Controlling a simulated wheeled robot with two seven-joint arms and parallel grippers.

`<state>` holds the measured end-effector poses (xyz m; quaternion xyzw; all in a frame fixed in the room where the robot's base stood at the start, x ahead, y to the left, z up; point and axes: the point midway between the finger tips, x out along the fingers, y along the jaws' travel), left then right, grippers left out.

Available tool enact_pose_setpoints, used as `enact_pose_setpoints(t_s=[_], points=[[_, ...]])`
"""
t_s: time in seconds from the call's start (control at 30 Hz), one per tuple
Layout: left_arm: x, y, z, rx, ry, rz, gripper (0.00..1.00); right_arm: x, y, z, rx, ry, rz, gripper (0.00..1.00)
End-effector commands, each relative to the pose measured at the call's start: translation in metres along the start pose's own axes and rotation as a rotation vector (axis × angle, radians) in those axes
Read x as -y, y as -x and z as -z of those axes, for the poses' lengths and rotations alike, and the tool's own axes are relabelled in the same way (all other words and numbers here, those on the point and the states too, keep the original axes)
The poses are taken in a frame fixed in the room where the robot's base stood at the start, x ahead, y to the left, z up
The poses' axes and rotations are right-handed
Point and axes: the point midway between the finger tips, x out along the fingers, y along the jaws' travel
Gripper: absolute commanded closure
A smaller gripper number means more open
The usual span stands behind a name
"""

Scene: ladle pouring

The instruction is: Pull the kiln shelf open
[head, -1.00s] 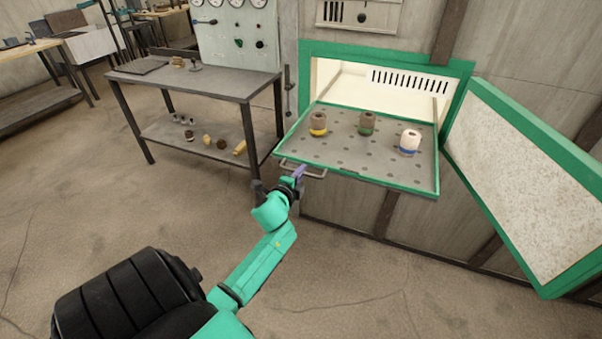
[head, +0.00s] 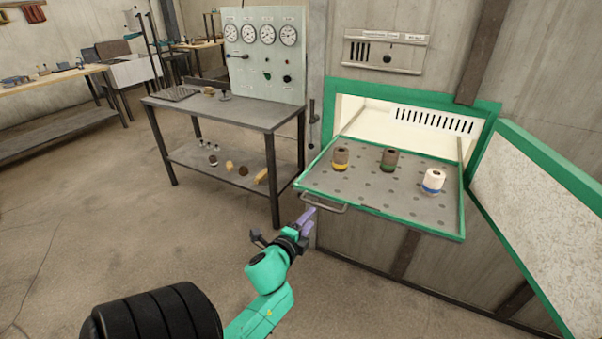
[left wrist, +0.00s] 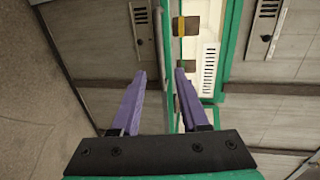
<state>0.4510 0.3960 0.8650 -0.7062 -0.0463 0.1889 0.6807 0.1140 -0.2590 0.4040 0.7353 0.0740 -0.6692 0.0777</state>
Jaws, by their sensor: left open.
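The kiln shelf (head: 400,205) is a grey perforated tray with a green rim, standing well out of the green-framed kiln (head: 345,88). Its grey bar handle (head: 322,206) is at the front left edge. Three small pots stand on it: brown with a yellow band (head: 340,158), brown with a green band (head: 389,160), white with a blue band (head: 433,181). My left gripper (head: 307,217) has purple fingers, open and empty, just in front of the handle and seemingly apart from it. In the left wrist view the open fingers (left wrist: 160,75) point at the shelf front. My right gripper is not in view.
The kiln door (head: 540,190) hangs open at the right. A grey metal bench (head: 225,112) with a gauge panel (head: 265,50) stands left of the kiln. The floor (head: 110,200) in front of the bench is clear.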

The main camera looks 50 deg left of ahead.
Motion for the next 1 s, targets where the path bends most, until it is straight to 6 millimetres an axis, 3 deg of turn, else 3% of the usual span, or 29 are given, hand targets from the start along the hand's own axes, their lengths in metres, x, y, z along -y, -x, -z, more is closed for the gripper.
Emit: enact_pose_setpoints(t_s=[0.1,0.3,0.87,0.93,1.0], points=[[-0.002,0.028,-0.001,0.002,0.0,-0.003,0.55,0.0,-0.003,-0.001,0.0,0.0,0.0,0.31],[-0.001,0.051,0.0,0.001,0.0,0.0,0.55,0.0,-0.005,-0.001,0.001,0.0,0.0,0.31],[-0.001,0.052,0.0,0.0,0.001,-0.001,0.55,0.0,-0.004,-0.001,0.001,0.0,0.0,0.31],[-0.009,0.051,0.001,-0.002,0.017,-0.016,0.55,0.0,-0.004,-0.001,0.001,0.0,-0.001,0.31],[-0.033,0.046,0.003,-0.005,0.061,-0.062,0.55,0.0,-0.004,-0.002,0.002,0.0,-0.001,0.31]])
